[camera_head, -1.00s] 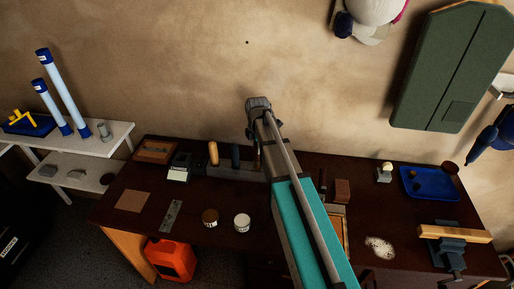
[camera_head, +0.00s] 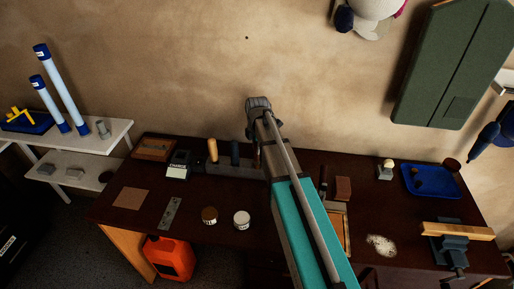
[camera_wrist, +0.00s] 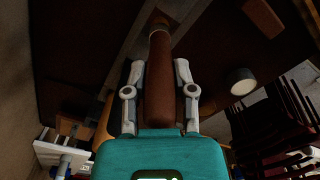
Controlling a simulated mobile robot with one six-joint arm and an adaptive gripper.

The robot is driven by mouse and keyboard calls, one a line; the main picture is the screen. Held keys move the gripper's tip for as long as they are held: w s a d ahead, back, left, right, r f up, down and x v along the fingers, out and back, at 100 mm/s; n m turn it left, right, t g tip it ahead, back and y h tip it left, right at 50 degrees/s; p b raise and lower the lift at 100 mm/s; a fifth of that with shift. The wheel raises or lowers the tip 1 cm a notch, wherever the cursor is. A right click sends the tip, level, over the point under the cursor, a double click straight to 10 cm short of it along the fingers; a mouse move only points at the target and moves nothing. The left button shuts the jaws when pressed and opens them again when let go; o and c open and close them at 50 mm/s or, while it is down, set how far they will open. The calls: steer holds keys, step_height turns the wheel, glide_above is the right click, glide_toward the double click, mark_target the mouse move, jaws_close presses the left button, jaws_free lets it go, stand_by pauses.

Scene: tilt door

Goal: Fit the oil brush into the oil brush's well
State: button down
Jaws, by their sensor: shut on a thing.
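The oil brush (camera_wrist: 158,85) shows in the wrist view as a long reddish-brown handle with a pale band near its far end. My gripper (camera_wrist: 160,68) is shut on this handle, one finger on each side. The brush's far end lies by a grey strip at the top of the wrist view; I cannot tell whether it is in a well. In the head view my arm covers the gripper. A grey rack (camera_head: 222,168) stands at the back of the bench, with a tan handle (camera_head: 212,150) and a dark blue handle (camera_head: 235,153) upright in it.
The dark bench (camera_head: 285,245) carries a brown jar (camera_head: 209,215), a white jar (camera_head: 241,219), a black-and-white box (camera_head: 178,165), a brown block (camera_head: 342,188), a blue tray (camera_head: 433,184) and a vise holding a wooden bar (camera_head: 458,231). The wall rises close behind the rack.

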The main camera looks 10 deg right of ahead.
steer(key=shift+f+b, duration=1.55)
steer(key=shift+f, duration=0.1)
steer(key=shift+c, duration=1.8)
jaws_free()
steer(key=shift+r, duration=0.2)
step_height(320, 180, up, 12)
steer(key=p, duration=1.2)
steer(key=shift+f, duration=0.2)
steer(key=s+a+m, duration=0.1)
steer(key=s+m, duration=1.9)
steer(key=shift+a+f+m, duration=0.15)
steer(key=shift+a+m, duration=0.05)
steer(key=shift+m, duration=0.2)
steer(key=shift+s, duration=0.1)
